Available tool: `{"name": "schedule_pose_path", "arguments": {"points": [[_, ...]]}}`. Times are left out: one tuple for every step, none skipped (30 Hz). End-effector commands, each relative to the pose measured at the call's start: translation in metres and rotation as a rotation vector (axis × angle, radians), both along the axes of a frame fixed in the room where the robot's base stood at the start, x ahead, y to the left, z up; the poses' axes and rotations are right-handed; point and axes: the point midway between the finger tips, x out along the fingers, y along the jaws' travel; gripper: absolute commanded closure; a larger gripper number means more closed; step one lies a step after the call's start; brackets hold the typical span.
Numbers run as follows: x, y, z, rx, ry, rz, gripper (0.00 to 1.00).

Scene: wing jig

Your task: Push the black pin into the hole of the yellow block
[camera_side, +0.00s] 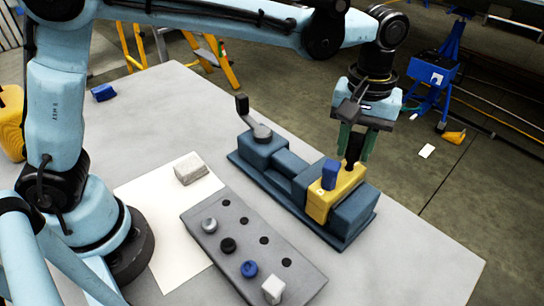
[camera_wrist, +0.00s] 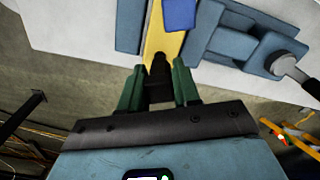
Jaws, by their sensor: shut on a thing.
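The yellow block (camera_side: 318,206) is clamped upright in a blue-grey vise (camera_side: 268,178) on the table; its top edge also shows in the wrist view (camera_wrist: 166,43). A blue piece (camera_side: 330,173) stands on the block's top. My gripper (camera_side: 354,150) is over the far end of the block, with green fingers pointing down. It is shut on the black pin (camera_side: 352,148), which also shows between the fingers in the wrist view (camera_wrist: 160,66). The pin's lower end meets the block's top in the side view. The hole is hidden, so I cannot tell how deep the pin sits.
A grey rack (camera_side: 297,276) with several knobs and empty holes lies in front of the vise. A pale block (camera_side: 193,168) sits on a white sheet (camera_side: 140,196). The vise handle (camera_side: 246,110) sticks up at its far left. The table's right corner is clear.

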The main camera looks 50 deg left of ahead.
Motion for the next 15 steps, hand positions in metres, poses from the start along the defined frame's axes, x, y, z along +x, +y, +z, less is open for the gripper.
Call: {"name": "schedule_pose_path", "arguments": {"points": [[0.000,0.000,-0.002,0.000,0.000,0.000,0.99],[0.000,0.000,-0.003,0.000,0.000,0.000,0.99],[0.000,0.000,-0.004,0.000,0.000,0.000,0.99],[0.000,0.000,-0.006,0.000,0.000,0.000,0.99],[0.000,0.000,-0.007,0.000,0.000,0.000,0.99],[0.000,0.000,-0.008,0.000,0.000,0.000,0.99],[0.000,0.000,-0.009,0.000,0.000,0.000,0.99],[0.000,0.000,-0.010,0.000,0.000,0.000,0.99],[0.000,0.000,-0.012,0.000,0.000,0.000,0.99],[0.000,0.000,-0.013,0.000,0.000,0.000,0.99],[0.000,0.000,-0.014,0.000,0.000,0.000,0.99],[0.000,0.000,-0.015,0.000,0.000,0.000,0.99],[0.000,0.000,-0.016,0.000,0.000,0.000,0.99],[0.000,0.000,-0.018,0.000,0.000,0.000,0.99],[0.000,0.000,-0.019,0.000,0.000,0.000,0.99]]}}
